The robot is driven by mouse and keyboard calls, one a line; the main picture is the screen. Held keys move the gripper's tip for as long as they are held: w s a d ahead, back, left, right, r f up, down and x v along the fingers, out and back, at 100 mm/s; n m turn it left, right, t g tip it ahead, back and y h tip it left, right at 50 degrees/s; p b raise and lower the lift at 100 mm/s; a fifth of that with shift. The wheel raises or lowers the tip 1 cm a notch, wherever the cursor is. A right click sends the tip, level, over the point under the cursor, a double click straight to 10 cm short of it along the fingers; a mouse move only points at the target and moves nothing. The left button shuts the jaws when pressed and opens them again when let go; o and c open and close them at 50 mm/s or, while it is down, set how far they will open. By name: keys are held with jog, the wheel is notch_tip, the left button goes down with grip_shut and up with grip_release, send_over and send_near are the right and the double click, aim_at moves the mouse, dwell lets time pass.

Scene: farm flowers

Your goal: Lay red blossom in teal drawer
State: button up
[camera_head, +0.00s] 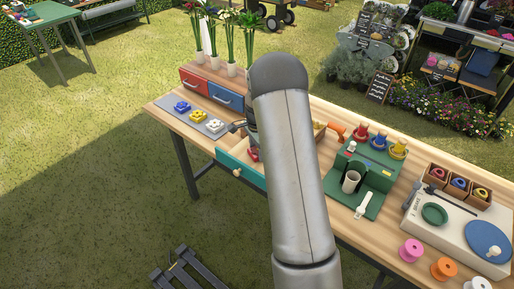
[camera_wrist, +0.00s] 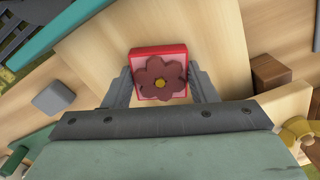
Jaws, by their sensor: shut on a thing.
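The fingers are shut on the block's sides. In the head view a bit of red from the blossom (camera_head: 253,155) shows beside my arm, just behind the teal drawer (camera_head: 228,163). The drawer front has a pale round knob and stands out from the table's front edge. Its teal edge also shows in the wrist view (camera_wrist: 75,32). My arm hides much of the drawer, and the blossom's height above it cannot be told.
Blue, yellow and white blossoms lie on a grey mat (camera_head: 203,121) left of the drawer. Red (camera_head: 194,82) and blue (camera_head: 226,97) drawer fronts stand behind. A green stand (camera_head: 371,177) with a cup is right of my arm.

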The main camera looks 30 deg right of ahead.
jog(key=shift+f, duration=0.2)
jog(key=o, duration=1)
jog(key=shift+r, duration=0.1)
jog(key=shift+c, duration=0.2)
jog(key=shift+r, duration=0.1)
